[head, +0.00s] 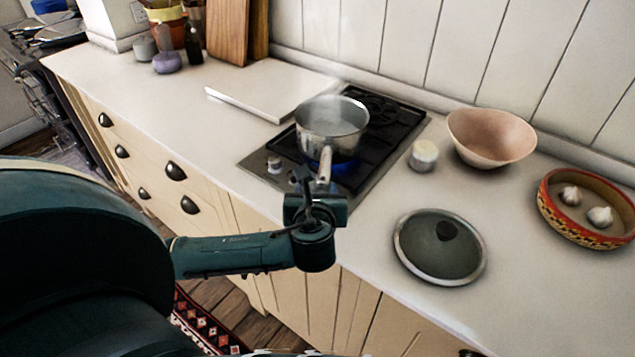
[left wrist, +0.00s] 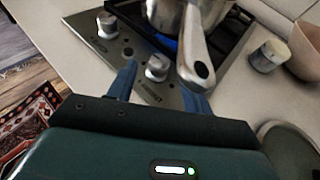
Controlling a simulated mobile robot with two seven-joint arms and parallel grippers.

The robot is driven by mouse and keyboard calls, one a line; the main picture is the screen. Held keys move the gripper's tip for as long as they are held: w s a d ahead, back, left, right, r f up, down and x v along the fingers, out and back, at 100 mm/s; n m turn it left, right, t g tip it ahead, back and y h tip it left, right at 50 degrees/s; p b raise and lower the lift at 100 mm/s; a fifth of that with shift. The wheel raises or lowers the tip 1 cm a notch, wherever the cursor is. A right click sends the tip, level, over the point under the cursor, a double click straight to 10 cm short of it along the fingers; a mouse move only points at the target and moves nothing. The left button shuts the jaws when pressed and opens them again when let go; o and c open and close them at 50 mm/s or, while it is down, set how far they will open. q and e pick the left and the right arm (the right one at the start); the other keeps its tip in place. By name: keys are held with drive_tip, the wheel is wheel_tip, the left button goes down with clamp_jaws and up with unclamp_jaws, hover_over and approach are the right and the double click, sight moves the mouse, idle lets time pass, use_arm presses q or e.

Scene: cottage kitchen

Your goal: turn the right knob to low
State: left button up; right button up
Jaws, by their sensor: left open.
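The right knob (left wrist: 157,68) is pale and round on the metal front strip of the hob (head: 258,166). In the left wrist view it lies between the two blue fingers of my left gripper (left wrist: 159,78), which is open. I cannot tell whether the fingers touch it. In the head view my left gripper (head: 308,186) is over the hob's front edge and largely hides this knob. The left knob (head: 274,165) is clear of the gripper; it also shows in the left wrist view (left wrist: 107,25). My right gripper is not in view.
A metal saucepan (head: 331,128) stands over a blue flame (head: 345,168). Its handle (left wrist: 193,45) reaches forward close to my right-hand finger. A small jar (head: 423,156), a pink bowl (head: 491,137) and a glass lid (head: 440,247) are to the right.

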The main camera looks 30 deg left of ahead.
sight(317, 183)
use_arm(q)
drive_tip(key=shift+x, duration=2.2)
drive_tip(key=c, duration=1)
drive_tip(key=shift+o, duration=0.2)
drive_tip(key=shift+d, duration=0.1)
